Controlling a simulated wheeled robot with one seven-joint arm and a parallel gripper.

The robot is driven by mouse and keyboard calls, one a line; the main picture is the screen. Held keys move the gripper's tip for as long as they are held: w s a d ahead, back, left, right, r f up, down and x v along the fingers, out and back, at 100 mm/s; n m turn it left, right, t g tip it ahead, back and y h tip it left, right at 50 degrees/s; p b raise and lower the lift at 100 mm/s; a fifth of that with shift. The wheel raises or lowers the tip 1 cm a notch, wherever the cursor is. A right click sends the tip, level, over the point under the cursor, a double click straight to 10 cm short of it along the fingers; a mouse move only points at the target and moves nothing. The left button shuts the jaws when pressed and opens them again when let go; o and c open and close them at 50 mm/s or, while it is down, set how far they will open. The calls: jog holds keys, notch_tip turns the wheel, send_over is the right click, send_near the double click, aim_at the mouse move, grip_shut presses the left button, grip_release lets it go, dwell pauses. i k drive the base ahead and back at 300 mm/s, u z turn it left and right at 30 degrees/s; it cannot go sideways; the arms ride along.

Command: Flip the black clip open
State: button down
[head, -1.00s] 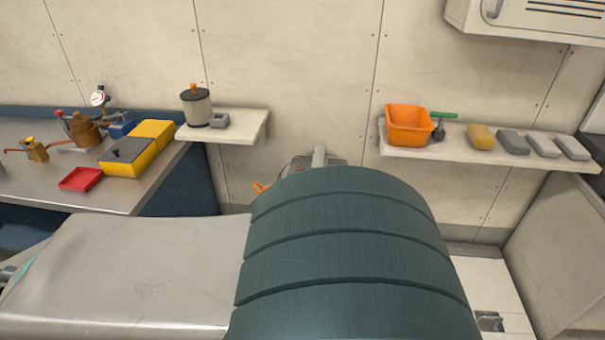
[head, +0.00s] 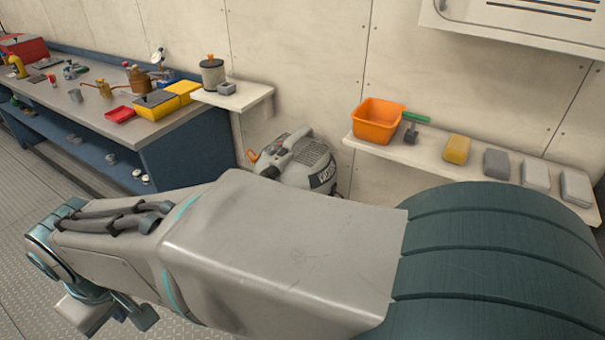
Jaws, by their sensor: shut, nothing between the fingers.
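I cannot make out a black clip in the head view. A grey and white vacuum cleaner (head: 312,165) with an orange part stands on the floor against the wall, beyond my arm. My arm hides its lower part. The end of my arm is at the lower left, above the floor and well apart from the vacuum. What looks like my gripper (head: 138,314) is partly hidden below the arm there. It is shut and holds nothing.
A blue workbench (head: 185,145) at the left carries yellow boxes (head: 160,103), a red tray (head: 120,115) and small tools. A small wall shelf (head: 250,95) holds a canister. The right shelf (head: 440,155) holds an orange bin (head: 376,122) and several blocks. Ribbed floor (head: 25,190) is open at left.

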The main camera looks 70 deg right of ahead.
aim_at(334, 192)
jog(key=k, duration=0.45)
jog(key=z, duration=3.1)
jog(key=k, duration=0.75)
jog(key=u, duration=0.6)
jog(key=i, duration=0.5)
